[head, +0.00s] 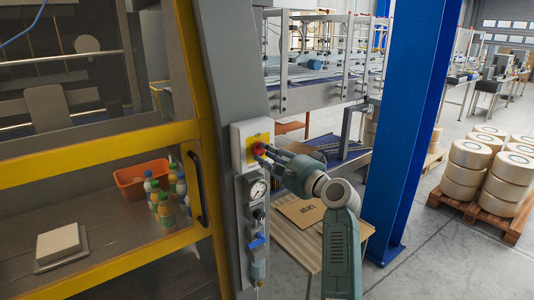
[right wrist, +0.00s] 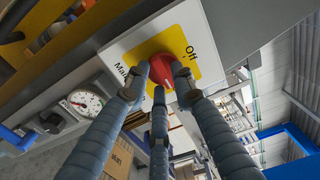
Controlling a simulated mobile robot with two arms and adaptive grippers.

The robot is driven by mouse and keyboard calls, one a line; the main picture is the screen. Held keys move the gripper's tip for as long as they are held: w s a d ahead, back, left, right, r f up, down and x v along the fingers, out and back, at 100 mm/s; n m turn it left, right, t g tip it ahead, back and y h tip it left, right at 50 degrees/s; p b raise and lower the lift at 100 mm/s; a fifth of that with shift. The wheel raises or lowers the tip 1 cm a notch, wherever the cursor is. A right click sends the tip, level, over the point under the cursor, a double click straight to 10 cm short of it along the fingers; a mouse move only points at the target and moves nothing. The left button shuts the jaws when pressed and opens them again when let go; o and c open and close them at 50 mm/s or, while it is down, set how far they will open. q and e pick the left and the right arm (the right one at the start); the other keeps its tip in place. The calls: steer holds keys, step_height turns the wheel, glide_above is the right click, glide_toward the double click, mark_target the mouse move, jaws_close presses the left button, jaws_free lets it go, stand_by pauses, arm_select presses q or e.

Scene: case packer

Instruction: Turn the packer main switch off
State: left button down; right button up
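The packer main switch is a red knob (head: 258,149) on a yellow plate in a pale box on the grey post. In the right wrist view the red knob (right wrist: 161,70) sits on the yellow plate (right wrist: 178,42), with "Off" at its upper right and "Main" at its lower left. My right gripper (head: 264,151) is at the knob; in the right wrist view its three fingers (right wrist: 160,80) close in around it, tips against its sides. The fingers partly hide the knob, and I cannot tell which mark it points to. My left gripper is not in view.
Below the switch, a pressure gauge (head: 258,190) and a blue-handled valve (head: 257,241) sit on the post. To the left is the yellow-framed door (head: 100,152) with its dark handle (head: 199,187). A blue column (head: 407,130) stands right of my arm, and a cardboard piece (head: 301,212) lies on a table below.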

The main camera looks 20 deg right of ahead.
steer(key=shift+c, duration=0.3)
jaws_close()
steer(key=n+b, duration=0.2)
steer(key=n, duration=0.4)
steer(key=n+b, duration=0.3)
steer(key=n, duration=0.3)
steer(key=n+b, duration=0.3)
steer(key=n, duration=0.2)
steer(key=shift+w+d+r+n, duration=0.1)
steer(key=shift+d+r+n, duration=0.15)
steer(key=shift+n, duration=0.15)
stand_by(0.5)
